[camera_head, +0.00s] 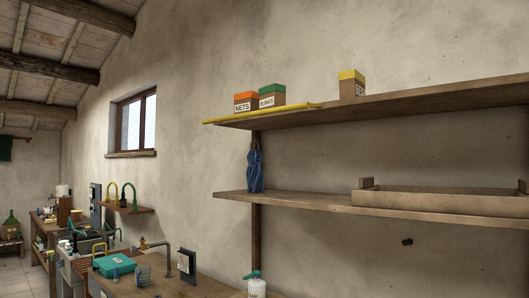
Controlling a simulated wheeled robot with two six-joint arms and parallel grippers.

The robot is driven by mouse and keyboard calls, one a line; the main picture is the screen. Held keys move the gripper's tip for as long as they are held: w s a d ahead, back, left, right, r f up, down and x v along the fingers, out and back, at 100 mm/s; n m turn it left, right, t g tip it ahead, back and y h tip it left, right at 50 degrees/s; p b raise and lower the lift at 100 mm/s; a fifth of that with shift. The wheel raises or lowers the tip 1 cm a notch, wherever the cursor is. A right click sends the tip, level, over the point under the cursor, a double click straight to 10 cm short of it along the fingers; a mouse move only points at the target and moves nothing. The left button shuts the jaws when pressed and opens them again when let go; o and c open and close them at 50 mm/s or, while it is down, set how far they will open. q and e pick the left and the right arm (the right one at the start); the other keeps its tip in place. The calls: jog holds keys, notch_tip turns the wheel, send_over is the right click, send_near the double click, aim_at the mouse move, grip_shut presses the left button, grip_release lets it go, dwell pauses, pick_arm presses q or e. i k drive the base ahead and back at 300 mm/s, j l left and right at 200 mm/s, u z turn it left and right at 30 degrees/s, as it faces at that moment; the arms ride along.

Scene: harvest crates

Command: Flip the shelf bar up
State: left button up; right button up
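The shelf bar is a thin yellow bar (262,114) along the left part of the upper shelf (400,105). It runs from the shelf's left end to a little short of the yellow-lidded box. From here I cannot tell exactly how it is hinged or fixed. Neither of my grippers is in view, and nothing touches the bar.
On the upper shelf stand an orange-lidded NETS box (245,102), a green-lidded box (271,97) and a yellow-lidded box (352,85). The lower shelf (300,199) holds a wooden crate (440,201). A blue bundle (255,172) hangs between the shelves. A workbench (170,285) stands lower left.

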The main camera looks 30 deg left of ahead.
aim_at(306, 105)
jog(key=u, duration=1.05)
jog(key=i+u, duration=0.3)
jog(key=i, duration=0.2)
jog(key=i+u, duration=0.25)
jog(key=i, duration=0.25)
jog(key=i+l+u, duration=0.3)
jog(key=i, duration=0.2)
